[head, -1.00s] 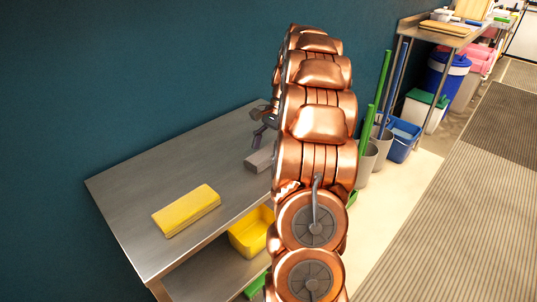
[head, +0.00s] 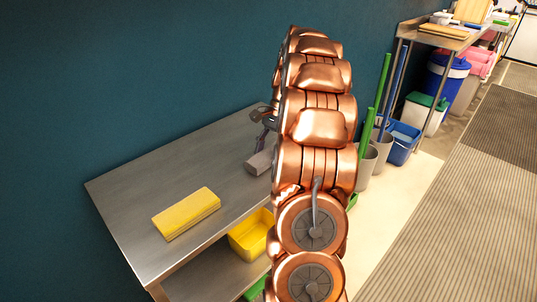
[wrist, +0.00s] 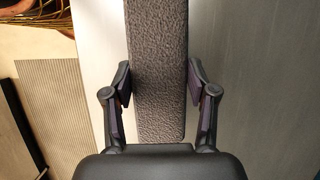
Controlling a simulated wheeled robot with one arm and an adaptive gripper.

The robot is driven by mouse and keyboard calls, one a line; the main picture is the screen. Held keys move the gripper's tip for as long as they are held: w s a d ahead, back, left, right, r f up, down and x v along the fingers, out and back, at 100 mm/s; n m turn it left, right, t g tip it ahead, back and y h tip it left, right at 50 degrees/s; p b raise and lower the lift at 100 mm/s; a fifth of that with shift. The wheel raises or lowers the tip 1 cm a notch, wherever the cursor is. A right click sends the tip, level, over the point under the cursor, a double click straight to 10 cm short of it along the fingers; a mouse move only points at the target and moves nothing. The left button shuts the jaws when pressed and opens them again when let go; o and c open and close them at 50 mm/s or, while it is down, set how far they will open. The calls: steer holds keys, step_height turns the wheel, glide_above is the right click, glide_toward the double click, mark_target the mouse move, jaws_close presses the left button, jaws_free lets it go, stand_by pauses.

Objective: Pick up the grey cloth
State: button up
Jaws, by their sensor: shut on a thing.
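The grey cloth (wrist: 158,70) is a folded, rough-textured block. In the wrist view it lies lengthwise between the two fingers of my gripper (wrist: 160,95), which is shut on it from both sides. In the head view the cloth (head: 261,162) shows near the table's right part, partly hidden behind my copper arm. My gripper (head: 265,130) is mostly hidden by the arm there, with a small part showing above the cloth. The cloth looks slightly tilted in the head view; I cannot tell how far it is off the table.
A yellow folded cloth (head: 186,212) lies on the steel table (head: 130,215) at the left. A yellow bin (head: 251,235) sits on the shelf below. A blue bucket (head: 402,141) and green poles stand right of my arm. The teal wall runs behind the table.

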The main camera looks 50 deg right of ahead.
mark_target(265, 154)
steer(key=shift+r, duration=1.65)
steer(key=s+a, duration=0.4)
steer(key=s, duration=0.3)
steer(key=s+a+r, duration=0.1)
steer(key=s+a, duration=0.2)
steer(key=s, duration=0.4)
steer(key=shift+a+r+b, duration=0.15)
steer(key=shift+a+b, duration=0.25)
steer(key=shift+b, duration=0.05)
steer(key=o, duration=0.5)
steer(key=c, duration=0.4)
steer(key=shift+o, duration=0.2)
